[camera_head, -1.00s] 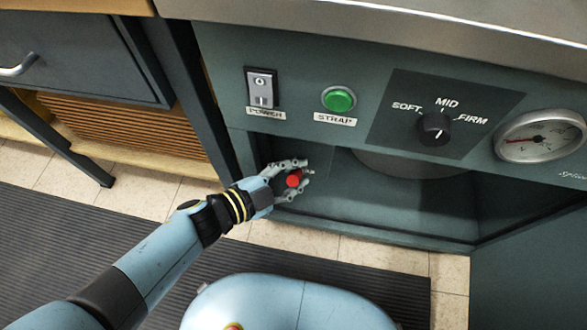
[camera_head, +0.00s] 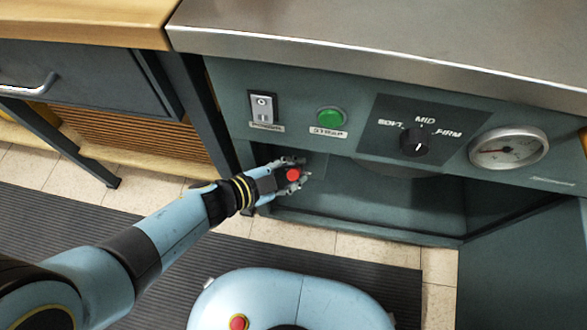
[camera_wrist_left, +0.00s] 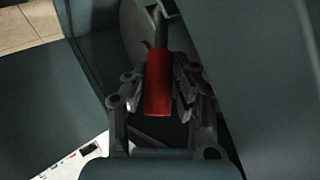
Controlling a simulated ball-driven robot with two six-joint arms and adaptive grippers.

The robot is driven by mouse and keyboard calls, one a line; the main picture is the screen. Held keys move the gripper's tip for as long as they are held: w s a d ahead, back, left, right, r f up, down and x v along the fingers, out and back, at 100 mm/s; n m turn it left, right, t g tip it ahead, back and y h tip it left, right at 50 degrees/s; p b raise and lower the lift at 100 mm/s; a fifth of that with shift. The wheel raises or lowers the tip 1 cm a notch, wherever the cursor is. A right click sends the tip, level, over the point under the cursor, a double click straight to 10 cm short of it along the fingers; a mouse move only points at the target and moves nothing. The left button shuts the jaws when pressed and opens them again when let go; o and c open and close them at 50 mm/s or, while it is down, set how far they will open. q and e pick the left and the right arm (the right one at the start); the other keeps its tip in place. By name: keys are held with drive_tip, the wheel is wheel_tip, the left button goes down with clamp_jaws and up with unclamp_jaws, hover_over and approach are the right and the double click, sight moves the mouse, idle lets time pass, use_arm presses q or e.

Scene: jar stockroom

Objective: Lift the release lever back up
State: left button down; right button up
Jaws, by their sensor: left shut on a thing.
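The release lever has a red grip (camera_head: 293,174) and sits in the recess on the left part of the green machine (camera_head: 340,215). My left gripper (camera_head: 290,172) is shut on the red grip, with its fingers on both sides of it. In the left wrist view the red grip (camera_wrist_left: 159,82) lies between the fingers, and a grey shaft (camera_wrist_left: 160,35) runs from its far end. The lever's pivot is hidden. My right gripper is not in view.
The panel above carries a power switch (camera_head: 263,107), a green strap button (camera_head: 330,118), a firmness knob (camera_head: 414,142) and a gauge (camera_head: 508,147). A metal worktop (camera_head: 380,40) overhangs them. A drawer unit (camera_head: 80,78) stands to the left.

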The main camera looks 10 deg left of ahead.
use_arm(q)
drive_tip(key=shift+s+d+f, duration=0.1)
drive_tip(key=shift+s+f, duration=0.05)
drive_tip(key=shift+s, duration=0.1)
drive_tip(key=c, duration=1.1)
unclamp_jaws()
drive_tip(key=shift+o, duration=0.2)
drive_tip(key=shift+w, duration=0.2)
